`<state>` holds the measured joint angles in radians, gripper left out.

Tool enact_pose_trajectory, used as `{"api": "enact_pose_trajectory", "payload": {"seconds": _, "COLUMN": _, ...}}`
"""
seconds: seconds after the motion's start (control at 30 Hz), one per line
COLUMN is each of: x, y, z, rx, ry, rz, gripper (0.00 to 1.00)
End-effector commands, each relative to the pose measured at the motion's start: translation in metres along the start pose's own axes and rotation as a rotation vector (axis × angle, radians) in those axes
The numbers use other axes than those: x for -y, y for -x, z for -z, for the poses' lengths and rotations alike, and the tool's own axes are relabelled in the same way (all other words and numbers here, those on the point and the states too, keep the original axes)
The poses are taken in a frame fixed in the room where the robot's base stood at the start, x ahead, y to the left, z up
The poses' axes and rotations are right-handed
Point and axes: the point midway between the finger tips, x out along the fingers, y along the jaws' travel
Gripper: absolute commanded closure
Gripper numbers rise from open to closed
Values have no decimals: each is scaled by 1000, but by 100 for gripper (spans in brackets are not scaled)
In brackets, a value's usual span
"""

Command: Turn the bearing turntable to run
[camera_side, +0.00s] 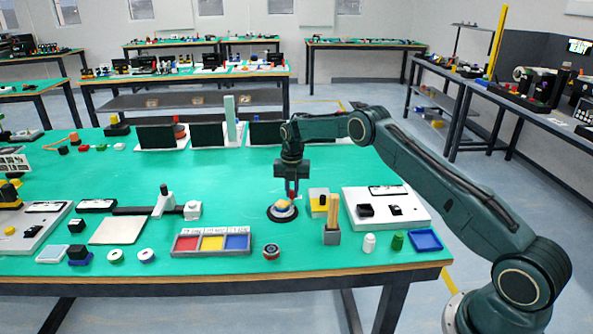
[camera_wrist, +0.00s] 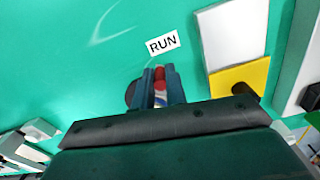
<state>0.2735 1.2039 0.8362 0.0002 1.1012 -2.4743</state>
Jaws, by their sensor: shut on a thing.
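The bearing turntable (camera_side: 283,213) is a low round dark base with a yellow and whitish top, on the green table in the side view. My gripper (camera_side: 291,190) points down over its right-hand part. In the wrist view my gripper (camera_wrist: 160,80) has its two fingers closed on a small red knob (camera_wrist: 160,74), with blue and white parts showing below it. The turntable's dark edge (camera_wrist: 130,93) shows left of the fingers; the rest is hidden behind my gripper. A white label reading RUN (camera_wrist: 161,43) lies on the table just beyond the fingertips, apart from them.
A yellow and white block (camera_side: 319,202) and a holder with wooden sticks (camera_side: 332,234) stand close on the right. A tray with red, yellow and blue compartments (camera_side: 212,254) lies front left. A white board (camera_side: 425,218) lies further right. Green table behind the turntable is clear.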

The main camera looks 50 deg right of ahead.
Motion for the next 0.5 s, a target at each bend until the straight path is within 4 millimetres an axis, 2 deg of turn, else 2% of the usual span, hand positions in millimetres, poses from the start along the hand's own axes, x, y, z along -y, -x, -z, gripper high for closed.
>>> {"api": "enact_pose_trajectory", "payload": {"seconds": 0.5, "x": -7, "y": 0, "z": -1, "rx": 0, "ry": 88, "rz": -1, "gripper": 100}}
